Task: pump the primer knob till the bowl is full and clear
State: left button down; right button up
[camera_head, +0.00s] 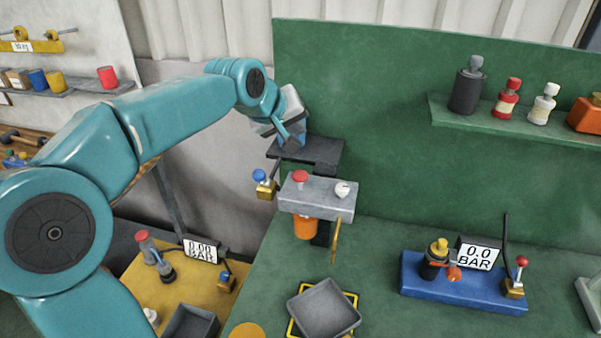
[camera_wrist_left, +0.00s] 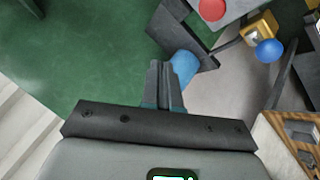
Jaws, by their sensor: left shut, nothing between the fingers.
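A grey filter head (camera_head: 317,197) carries a red knob (camera_head: 300,176), which may be the primer knob, and a small white knob (camera_head: 343,189). The red knob also shows at the top edge of the wrist view (camera_wrist_left: 212,9). An orange bowl (camera_head: 305,228) hangs under the head; its fill and clearness cannot be told. My left gripper (camera_head: 288,142) is above and behind the head, near a dark bracket (camera_head: 322,150). In the wrist view its fingers (camera_wrist_left: 165,68) are shut and empty, close beside a blue cylinder (camera_wrist_left: 184,66). My right gripper is not in view.
A blue-knobbed brass valve (camera_head: 265,186) is left of the head. A grey tray (camera_head: 325,309) lies below it on the green bench. A blue gauge stand (camera_head: 463,283) reads 0.0 BAR at right. A yellow board (camera_head: 165,290) with another gauge is at lower left.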

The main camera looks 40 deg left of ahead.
pick_arm(q)
send_over(297, 176)
jog(key=f, duration=0.4)
jog(key=shift+w+a+f, duration=0.1)
jog(key=shift+w+f, duration=0.1)
jog(key=shift+f, duration=0.15)
jog(key=f+b, duration=0.2)
jog(key=f, duration=0.1)
jog(key=shift+s+d, duration=0.2)
jog(key=shift+s, duration=0.2)
jog(key=shift+w+f+b, duration=0.1)
jog(key=shift+f+b, duration=0.2)
jog(key=shift+b, duration=0.2)
jog(key=shift+w+a+f, duration=0.15)
jog(key=shift+w+f, duration=0.15)
jog(key=shift+f, duration=0.1)
jog(key=shift+s+r, duration=0.25)
jog(key=shift+s, duration=0.1)
jog(key=shift+w+f, duration=0.2)
jog(key=shift+w, duration=0.1)
jog(key=shift+s+r, duration=0.15)
jog(key=shift+s, duration=0.1)
jog(key=shift+w, duration=0.25)
jog(key=shift+s, duration=0.2)
jog(key=shift+w, duration=0.15)
